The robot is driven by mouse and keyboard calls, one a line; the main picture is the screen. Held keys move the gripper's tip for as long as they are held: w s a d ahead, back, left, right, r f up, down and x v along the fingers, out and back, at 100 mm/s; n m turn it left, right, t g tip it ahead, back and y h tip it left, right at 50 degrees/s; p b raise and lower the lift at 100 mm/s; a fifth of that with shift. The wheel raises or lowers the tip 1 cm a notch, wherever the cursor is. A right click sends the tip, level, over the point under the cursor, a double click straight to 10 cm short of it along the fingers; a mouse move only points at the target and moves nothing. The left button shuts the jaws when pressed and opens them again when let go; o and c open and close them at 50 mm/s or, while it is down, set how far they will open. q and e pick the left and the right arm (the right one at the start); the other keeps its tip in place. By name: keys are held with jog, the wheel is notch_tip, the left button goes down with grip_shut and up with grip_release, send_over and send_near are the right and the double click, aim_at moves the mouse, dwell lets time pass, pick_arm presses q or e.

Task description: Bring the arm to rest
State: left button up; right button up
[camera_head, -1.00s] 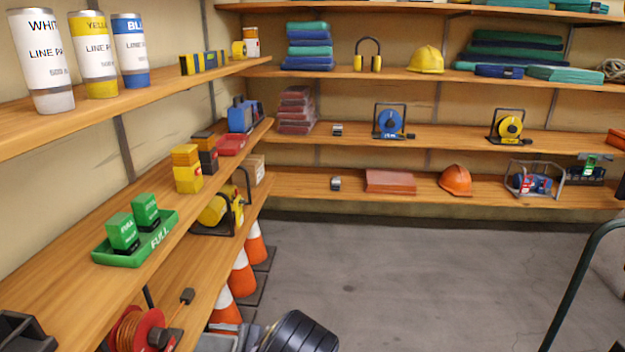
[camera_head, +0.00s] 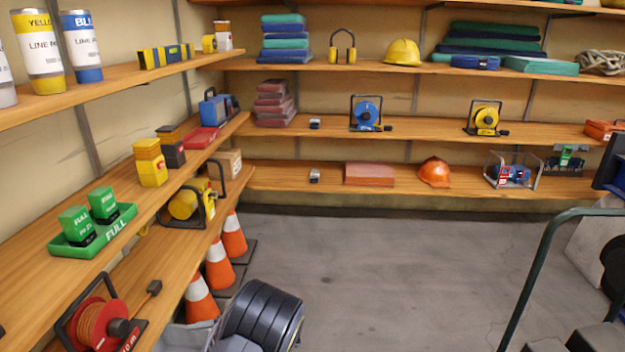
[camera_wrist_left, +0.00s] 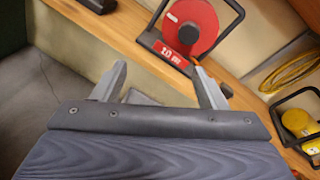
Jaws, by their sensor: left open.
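My left gripper (camera_wrist_left: 163,88) shows in the left wrist view with its two grey fingers spread apart. Nothing is between the fingers. The fingers point toward the wooden shelf that holds a red cable reel (camera_wrist_left: 190,30), and appear apart from the reel. In the head view the same reel (camera_head: 103,322) stands at the lower left, and I cannot make out the left fingertips there. My right gripper is in neither view.
A green tray (camera_head: 118,228) with green batteries stands on the middle left shelf. Orange cones (camera_head: 219,263) stand under the left shelves. A dark green rail (camera_head: 532,275) rises at the right. The floor (camera_head: 390,280) between is clear.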

pick_arm(q)
jog(key=s+a+r+n+g+h, duration=0.1)
jog(key=s+r+n+h, duration=0.2)
jog(key=s+h, duration=0.25)
jog(key=s+a+r+n+g+h, duration=0.1)
jog(key=s+a+r+n+h, duration=0.15)
jog(key=s+h, duration=0.3)
jog(key=s+d+r+n+t+h, duration=0.4)
jog(key=s+d+r+t, duration=0.1)
jog(key=s, duration=0.2)
jog(key=s+d+r+n+t+h, duration=0.4)
jog(key=s+r+h, duration=0.1)
jog(key=s, duration=0.3)
notch_tip(320, 180, up, 17)
jog(key=p, duration=1.6)
jog(key=shift+f, duration=0.15)
jog(key=shift+w+d+f, duration=0.1)
jog(key=shift+f, duration=0.05)
